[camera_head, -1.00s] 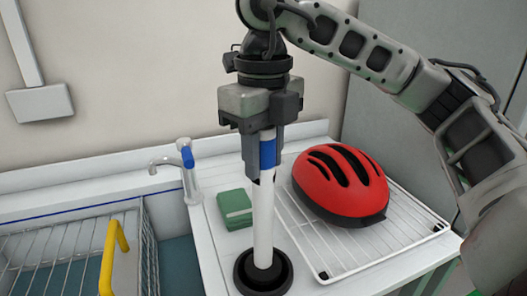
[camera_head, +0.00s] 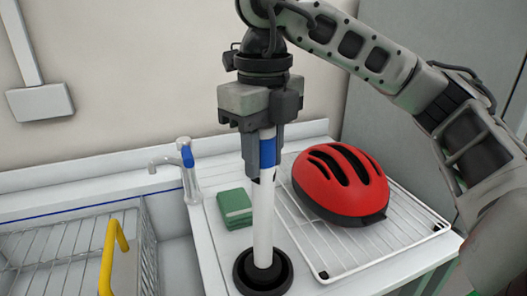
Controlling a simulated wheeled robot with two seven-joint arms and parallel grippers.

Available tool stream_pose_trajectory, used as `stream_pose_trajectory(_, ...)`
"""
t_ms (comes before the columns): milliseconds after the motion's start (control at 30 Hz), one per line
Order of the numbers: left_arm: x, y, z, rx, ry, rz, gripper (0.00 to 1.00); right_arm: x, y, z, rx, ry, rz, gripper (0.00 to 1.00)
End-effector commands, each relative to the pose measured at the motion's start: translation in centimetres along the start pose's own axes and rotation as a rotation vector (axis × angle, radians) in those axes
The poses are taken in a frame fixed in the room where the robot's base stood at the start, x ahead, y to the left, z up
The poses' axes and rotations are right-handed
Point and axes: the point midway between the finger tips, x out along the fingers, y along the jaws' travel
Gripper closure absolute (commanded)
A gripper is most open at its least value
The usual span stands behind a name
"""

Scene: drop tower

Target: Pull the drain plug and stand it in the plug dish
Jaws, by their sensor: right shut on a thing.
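The drain plug (camera_head: 263,220) is a tall white pipe with a blue band near its top. It stands upright, with its lower end inside the round black plug dish (camera_head: 244,280) on the white worktop. Whether its foot rests on the dish floor is hard to tell. My right gripper (camera_head: 262,165) points down from above and is shut on the plug at the blue band. The sink basin (camera_head: 177,255) at the lower left looks pale and empty of water; its drain hole is not visible. My left gripper is not in view.
A red helmet (camera_head: 335,190) sits on a white wire rack (camera_head: 345,262) right of the plug. A green block (camera_head: 235,205) lies just left of it. A tap (camera_head: 190,175) rises behind the sink. A wire basket (camera_head: 60,255) with a yellow handle (camera_head: 112,250) is at the left.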

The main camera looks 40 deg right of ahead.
Motion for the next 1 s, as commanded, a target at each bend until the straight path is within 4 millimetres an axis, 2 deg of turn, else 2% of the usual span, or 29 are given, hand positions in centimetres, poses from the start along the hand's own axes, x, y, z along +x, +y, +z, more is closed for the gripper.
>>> stream_pose_trajectory(900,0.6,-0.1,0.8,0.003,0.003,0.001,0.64,1.4,0.0,0.0,0.0,-0.002,0.0,1.0)
stream_pose_trajectory(933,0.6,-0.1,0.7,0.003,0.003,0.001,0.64,1.3,0.0,0.0,0.0,-0.002,0.0,0.63)
stream_pose_trajectory(1000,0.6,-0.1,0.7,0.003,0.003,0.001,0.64,1.3,0.0,0.0,0.0,-0.002,0.0,0.6)
